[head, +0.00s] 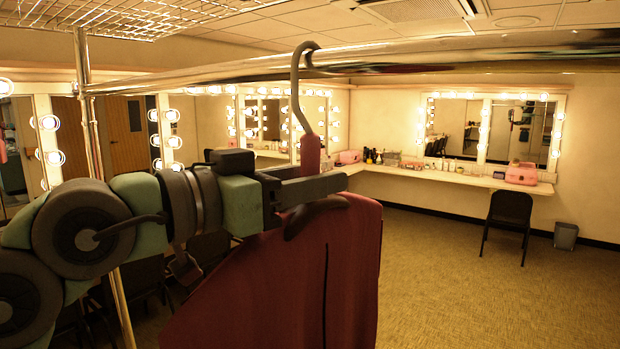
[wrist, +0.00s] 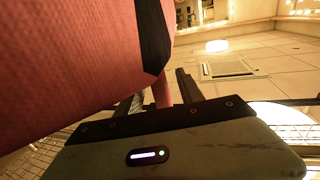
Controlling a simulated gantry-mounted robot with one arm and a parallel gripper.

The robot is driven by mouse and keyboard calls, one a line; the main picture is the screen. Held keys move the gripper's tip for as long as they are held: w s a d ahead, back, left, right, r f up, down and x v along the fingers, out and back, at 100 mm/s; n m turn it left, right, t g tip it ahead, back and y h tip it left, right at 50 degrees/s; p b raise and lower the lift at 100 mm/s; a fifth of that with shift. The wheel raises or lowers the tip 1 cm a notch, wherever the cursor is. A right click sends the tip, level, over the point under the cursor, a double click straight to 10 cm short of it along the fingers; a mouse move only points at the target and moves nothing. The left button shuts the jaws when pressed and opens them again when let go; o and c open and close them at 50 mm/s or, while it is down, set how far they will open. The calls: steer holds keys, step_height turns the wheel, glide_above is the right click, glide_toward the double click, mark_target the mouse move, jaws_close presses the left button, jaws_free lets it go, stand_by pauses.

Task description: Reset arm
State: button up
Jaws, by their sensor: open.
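My gripper (head: 318,178) is open in the head view, its fingers level at the hanger's neck, just above the garment's shoulders. A grey hanger hook (head: 297,88) hangs over the chrome rail (head: 420,55), with a red-wrapped neck (head: 310,155) below it. A dark red garment (head: 345,265) hangs from the hanger beneath my gripper. In the wrist view the two dark fingers (wrist: 160,92) stand apart, with the red neck showing between them. The garment (wrist: 75,60) fills the upper left there. Whether a finger touches the neck is unclear.
An upright chrome post (head: 95,130) joins the rail at left. A counter (head: 430,176) with pink cases and bottles runs along the far wall under lit mirrors (head: 455,125). A black chair (head: 508,215) and a bin (head: 565,235) stand at right. The carpet between is clear.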

steer(key=o, duration=0.6)
steer(key=shift+o, duration=0.2)
steer(key=v, duration=1.2)
stand_by(0.8)
steer(key=shift+a, duration=0.1)
